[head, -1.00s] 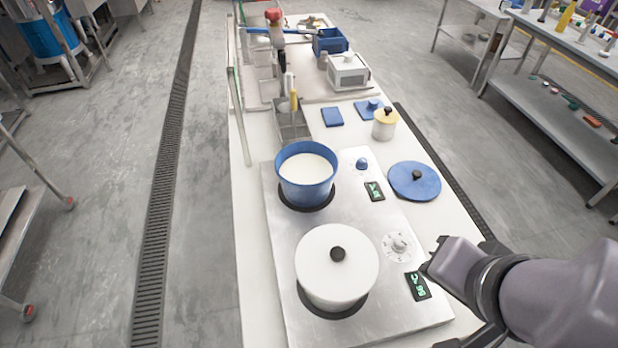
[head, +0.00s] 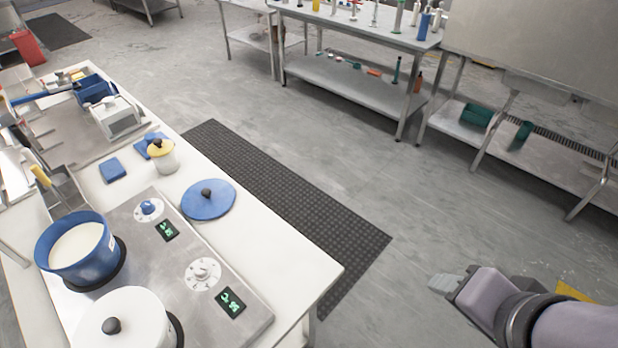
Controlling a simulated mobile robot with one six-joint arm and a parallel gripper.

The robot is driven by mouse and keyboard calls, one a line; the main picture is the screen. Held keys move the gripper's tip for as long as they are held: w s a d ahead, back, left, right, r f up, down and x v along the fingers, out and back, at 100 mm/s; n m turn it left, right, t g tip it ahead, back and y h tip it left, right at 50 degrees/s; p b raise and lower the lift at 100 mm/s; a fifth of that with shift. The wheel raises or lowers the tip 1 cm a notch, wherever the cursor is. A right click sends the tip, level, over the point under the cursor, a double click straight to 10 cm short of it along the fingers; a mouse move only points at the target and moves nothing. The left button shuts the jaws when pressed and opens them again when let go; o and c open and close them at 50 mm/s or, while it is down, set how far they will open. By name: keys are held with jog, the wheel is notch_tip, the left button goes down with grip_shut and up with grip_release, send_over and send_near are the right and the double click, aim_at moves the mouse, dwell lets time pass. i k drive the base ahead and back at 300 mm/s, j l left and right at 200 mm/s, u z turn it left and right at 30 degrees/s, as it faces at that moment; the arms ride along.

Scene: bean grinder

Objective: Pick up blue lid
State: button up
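The blue lid (head: 209,200) is a flat round disc with a dark knob. It lies on the white table to the right of the steel cooktop, near the table's right edge. My gripper (head: 440,284) is at the lower right, over the floor and well apart from the lid and the table. Its grey fingertips point left. They are small and seen edge-on, so I cannot tell whether they are open or shut. Nothing shows held in them.
A blue pot (head: 84,262) of white contents and a white lidded pot (head: 128,325) stand on the cooktop (head: 208,255). A yellow-lidded jar (head: 163,158) and a blue pad (head: 112,170) are behind the lid. A black floor mat (head: 290,215) lies beside the table.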

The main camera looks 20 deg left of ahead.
aim_at(207, 199)
jog(key=i+l+z, duration=0.15)
jog(key=i, duration=0.25)
jog(key=i+l+z, duration=0.1)
jog(key=i+l, duration=0.15)
jog(key=i+l+z, duration=0.15)
jog(key=i, duration=0.35)
jog(key=i+j+u, duration=0.2)
jog(key=u, duration=0.25)
jog(key=i+j+u, duration=0.3)
jog(key=u, duration=0.15)
jog(key=i+j+u, duration=0.15)
jog(key=i+u, duration=0.15)
jog(key=u, duration=0.2)
jog(key=i+u, duration=0.3)
jog(key=u, duration=0.15)
jog(key=i+l+u, duration=0.1)
jog(key=i+u, duration=0.2)
jog(key=u, duration=0.15)
jog(key=i+l+u, duration=0.2)
jog(key=u, duration=0.25)
jog(key=i+l+u, duration=0.3)
jog(key=u, duration=0.15)
jog(key=i+j+u, duration=0.2)
jog(key=u, duration=0.25)
jog(key=i+u, duration=0.8)
jog(key=u, duration=0.15)
